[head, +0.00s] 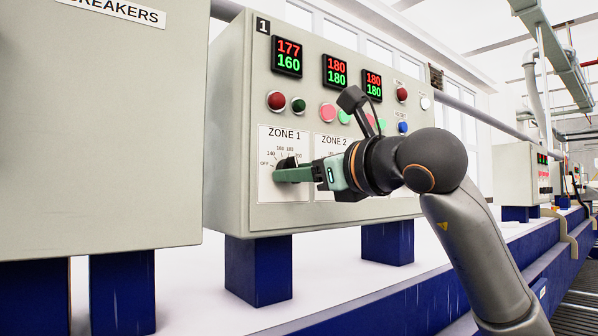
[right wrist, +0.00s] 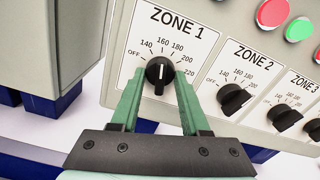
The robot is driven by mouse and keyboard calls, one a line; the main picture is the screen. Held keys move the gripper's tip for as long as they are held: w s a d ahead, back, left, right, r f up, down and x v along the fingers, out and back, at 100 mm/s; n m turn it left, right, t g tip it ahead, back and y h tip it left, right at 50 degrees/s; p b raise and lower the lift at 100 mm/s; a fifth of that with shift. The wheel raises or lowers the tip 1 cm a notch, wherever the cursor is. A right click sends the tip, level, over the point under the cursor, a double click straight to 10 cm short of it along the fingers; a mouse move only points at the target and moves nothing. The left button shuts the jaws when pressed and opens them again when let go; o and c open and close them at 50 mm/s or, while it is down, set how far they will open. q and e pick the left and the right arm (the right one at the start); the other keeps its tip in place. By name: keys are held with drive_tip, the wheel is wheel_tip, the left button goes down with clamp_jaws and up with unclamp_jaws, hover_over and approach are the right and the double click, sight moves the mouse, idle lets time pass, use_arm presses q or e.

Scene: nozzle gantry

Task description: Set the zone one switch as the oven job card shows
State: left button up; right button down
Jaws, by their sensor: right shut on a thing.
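The zone one switch is a black rotary knob (right wrist: 160,75) on the ZONE 1 plate (right wrist: 168,22), with marks from OFF to 220. In the right wrist view its white pointer line stands near upright, toward about the 160 mark. The knob also shows in the head view (head: 288,163), partly covered by the gripper. My right gripper (head: 293,174) is shut on the knob, its green fingers on either side of it in the right wrist view (right wrist: 159,84). My left gripper is not in view. I see no oven job card.
The grey control cabinet (head: 228,110) carries displays; the leftmost (head: 287,57) reads 177 over 160. The ZONE 2 knob (right wrist: 233,98) and ZONE 3 knob (right wrist: 285,118) sit close to the right. A BREAKERS cabinet (head: 100,130) stands at left. Push buttons (head: 277,101) sit above.

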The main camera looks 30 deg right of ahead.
drive_tip(key=shift+c, duration=2)
unclamp_jaws()
drive_tip(key=shift+s, duration=0.1)
drive_tip(key=s+b, duration=0.2)
drive_tip(key=s, duration=1)
drive_tip(key=shift+s+d, duration=0.15)
drive_tip(key=shift+d, duration=0.3)
